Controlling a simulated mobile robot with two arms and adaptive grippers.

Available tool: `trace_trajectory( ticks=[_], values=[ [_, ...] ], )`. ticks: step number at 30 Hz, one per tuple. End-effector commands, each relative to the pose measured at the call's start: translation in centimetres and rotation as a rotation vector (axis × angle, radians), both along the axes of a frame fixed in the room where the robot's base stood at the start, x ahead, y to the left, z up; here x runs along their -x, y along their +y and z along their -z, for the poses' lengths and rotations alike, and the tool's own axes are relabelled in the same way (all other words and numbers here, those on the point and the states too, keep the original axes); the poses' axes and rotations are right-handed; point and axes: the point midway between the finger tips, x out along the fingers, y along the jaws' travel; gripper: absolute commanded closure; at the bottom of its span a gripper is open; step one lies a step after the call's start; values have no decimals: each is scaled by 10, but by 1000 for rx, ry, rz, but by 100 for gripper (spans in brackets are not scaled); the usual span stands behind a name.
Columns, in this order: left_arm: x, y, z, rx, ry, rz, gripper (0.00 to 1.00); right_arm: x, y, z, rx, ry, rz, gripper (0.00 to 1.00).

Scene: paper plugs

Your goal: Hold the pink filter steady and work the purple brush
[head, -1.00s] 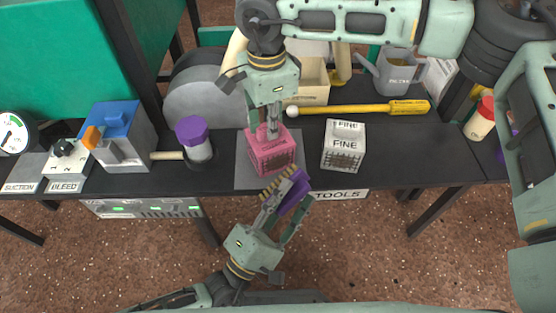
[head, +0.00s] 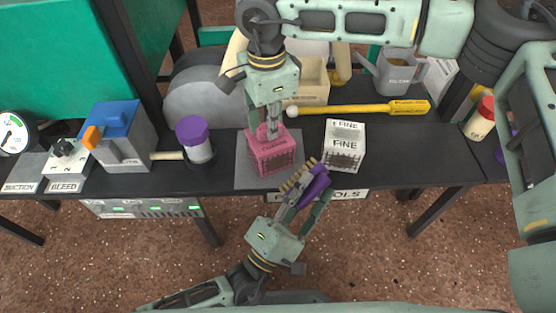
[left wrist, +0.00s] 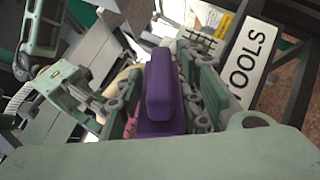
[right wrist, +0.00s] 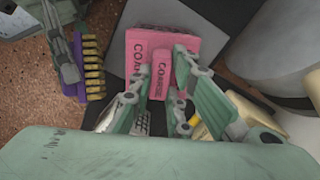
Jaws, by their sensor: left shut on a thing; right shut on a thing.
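The pink filter (head: 270,154), marked COARSE in the right wrist view (right wrist: 190,47), stands on a grey mat (head: 252,181) at the table's front edge. My right gripper (head: 272,127) comes down from above and is shut on the filter's top handle. The purple brush (head: 315,184) is in my left gripper (head: 306,197), which is shut on it in front of the table edge. Its tan bristles (right wrist: 93,68) face the filter's side; the right wrist view shows a gap between them. The left wrist view shows the brush's purple back (left wrist: 160,85) between the fingers.
A white FINE filter (head: 344,148) stands just right, close to the brush. A yellow rod (head: 370,108) lies behind. A purple-lidded jar (head: 195,140) and a blue-topped grey box (head: 120,135) stand to the left. A TOOLS label is on the front edge.

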Motion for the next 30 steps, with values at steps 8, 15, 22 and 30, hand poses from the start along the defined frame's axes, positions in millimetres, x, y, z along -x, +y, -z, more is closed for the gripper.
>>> trace_trajectory(
  ticks=[8, 15, 22, 30],
  values=[
    [-3, -9, 1, -1, 1, 0, 100, 1, -1, 3, 3, 3, 0, 100],
    [-1, -10, 1, -1, 1, 0, 100, 1, -1, 3, 3, 4, 0, 100],
    [13, -15, 1, 1, 2, 1, 100, 1, -1, 3, 3, 4, 0, 100],
    [32, -24, 0, 2, 2, 1, 100, 1, -1, 3, 3, 4, 0, 100]
  ],
)
